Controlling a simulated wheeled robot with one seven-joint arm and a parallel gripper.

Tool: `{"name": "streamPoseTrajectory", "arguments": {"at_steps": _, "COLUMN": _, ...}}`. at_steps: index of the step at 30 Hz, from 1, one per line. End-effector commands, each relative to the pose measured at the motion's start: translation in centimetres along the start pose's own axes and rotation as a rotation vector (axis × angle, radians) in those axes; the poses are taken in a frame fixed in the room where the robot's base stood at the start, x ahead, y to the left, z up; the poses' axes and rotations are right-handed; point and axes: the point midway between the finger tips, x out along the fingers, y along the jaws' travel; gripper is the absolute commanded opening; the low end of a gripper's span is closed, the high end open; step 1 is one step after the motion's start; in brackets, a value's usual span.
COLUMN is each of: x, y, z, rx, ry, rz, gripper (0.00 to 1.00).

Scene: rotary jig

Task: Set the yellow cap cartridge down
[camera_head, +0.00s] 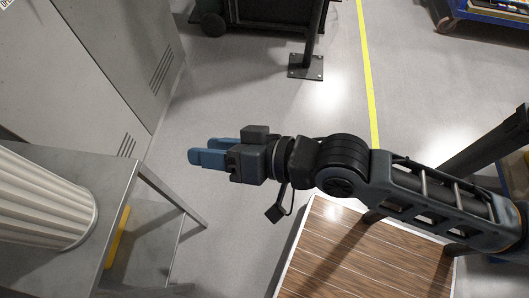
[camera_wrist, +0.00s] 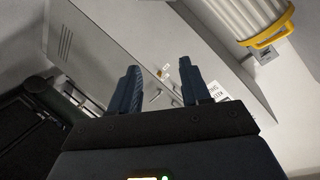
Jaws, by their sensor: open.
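My gripper (camera_head: 203,151) is at the middle left of the head view, in the air over the floor, pointing left. Its two blue fingers are apart. In the wrist view my gripper (camera_wrist: 162,86) shows nothing between the fingers. A large white ribbed cylinder (camera_head: 40,200) is at the left edge of the head view, on a grey table. It also shows at the top right of the wrist view (camera_wrist: 240,15), with a curved yellow part (camera_wrist: 268,34) at its end. I cannot tell whether this is the yellow cap cartridge; no other clear candidate shows.
The grey table (camera_head: 105,180) has a yellow strip (camera_head: 117,238) along its side. A grey cabinet (camera_head: 110,60) stands behind it. A wood-topped surface (camera_head: 350,255) lies below my arm. A black post foot (camera_head: 306,67) stands at the back. The floor around my gripper is clear.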

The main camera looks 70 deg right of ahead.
Motion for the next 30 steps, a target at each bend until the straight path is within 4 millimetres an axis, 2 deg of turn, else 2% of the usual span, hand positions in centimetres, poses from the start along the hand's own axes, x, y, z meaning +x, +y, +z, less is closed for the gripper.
{"name": "streamPoseTrajectory", "arguments": {"at_steps": 1, "x": -2.2, "y": 1.0, "z": 0.7, "rx": -0.059, "ry": 0.006, "rz": 0.028, "gripper": 0.47}}
{"name": "streamPoseTrajectory", "arguments": {"at_steps": 3, "x": -4.8, "y": 1.7, "z": 1.1, "rx": -0.153, "ry": 0.025, "rz": 0.055, "gripper": 0.47}}
{"name": "streamPoseTrajectory", "arguments": {"at_steps": 9, "x": -12.0, "y": 2.3, "z": 1.8, "rx": -0.416, "ry": 0.056, "rz": 0.108, "gripper": 0.47}}
{"name": "streamPoseTrajectory", "arguments": {"at_steps": 12, "x": -14.8, "y": 1.9, "z": 1.8, "rx": -0.524, "ry": 0.062, "rz": 0.120, "gripper": 0.47}}
{"name": "streamPoseTrajectory", "arguments": {"at_steps": 15, "x": -16.7, "y": 1.5, "z": 1.8, "rx": -0.600, "ry": 0.066, "rz": 0.125, "gripper": 0.47}}
{"name": "streamPoseTrajectory", "arguments": {"at_steps": 20, "x": -18.0, "y": 1.0, "z": 1.7, "rx": -0.655, "ry": 0.071, "rz": 0.126, "gripper": 0.47}}
{"name": "streamPoseTrajectory", "arguments": {"at_steps": 30, "x": -18.0, "y": 1.0, "z": 1.6, "rx": -0.659, "ry": 0.072, "rz": 0.125, "gripper": 0.47}}
